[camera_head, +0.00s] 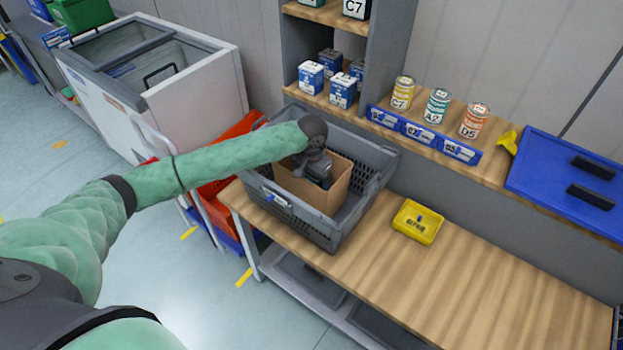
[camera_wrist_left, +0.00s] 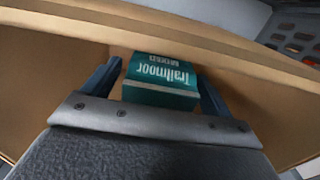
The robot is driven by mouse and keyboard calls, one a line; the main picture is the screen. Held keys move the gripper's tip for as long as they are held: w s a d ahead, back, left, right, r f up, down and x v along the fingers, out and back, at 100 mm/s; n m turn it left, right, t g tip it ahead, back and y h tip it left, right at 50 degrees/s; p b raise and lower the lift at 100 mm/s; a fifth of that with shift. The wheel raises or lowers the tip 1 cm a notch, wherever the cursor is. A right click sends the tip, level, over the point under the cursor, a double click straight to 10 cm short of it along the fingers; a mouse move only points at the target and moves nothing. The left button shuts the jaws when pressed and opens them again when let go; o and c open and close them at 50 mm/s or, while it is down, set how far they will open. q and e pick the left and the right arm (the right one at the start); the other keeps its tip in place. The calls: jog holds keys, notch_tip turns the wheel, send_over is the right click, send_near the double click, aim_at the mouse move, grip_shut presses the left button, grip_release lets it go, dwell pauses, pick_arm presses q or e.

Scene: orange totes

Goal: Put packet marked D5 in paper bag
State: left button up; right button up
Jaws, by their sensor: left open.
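The brown paper bag (camera_head: 304,194) stands open inside a grey crate (camera_head: 340,232) on the wooden bench. My left gripper (camera_head: 318,174) points down into the bag's mouth. In the left wrist view, a teal packet (camera_wrist_left: 160,82) with white "Trailmoor" lettering lies between the two spread fingers of my left gripper (camera_wrist_left: 160,92), inside the bag (camera_wrist_left: 60,40). The fingers are open, and a gap shows beside the packet. No D5 mark shows on the packet's visible face. The head view does not show the packet. My right gripper is not in view.
Cans (camera_head: 473,120), one marked D5, stand on the shelf above the bench with blue label holders. Blue-and-white boxes (camera_head: 342,88) sit behind the crate. A yellow tray (camera_head: 418,221) is right of the crate; the bench (camera_head: 480,280) beyond is clear.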

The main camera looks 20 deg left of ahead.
pick_arm(q)
jog(key=shift+r, duration=0.1)
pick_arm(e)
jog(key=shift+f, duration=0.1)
pick_arm(q)
jog(key=shift+r+b, duration=0.3)
jog(key=shift+r, duration=0.1)
notch_tip(320, 180, up, 10)
jog(key=b, duration=0.3)
jog(key=shift+f, duration=0.15)
jog(key=shift+r, duration=0.8)
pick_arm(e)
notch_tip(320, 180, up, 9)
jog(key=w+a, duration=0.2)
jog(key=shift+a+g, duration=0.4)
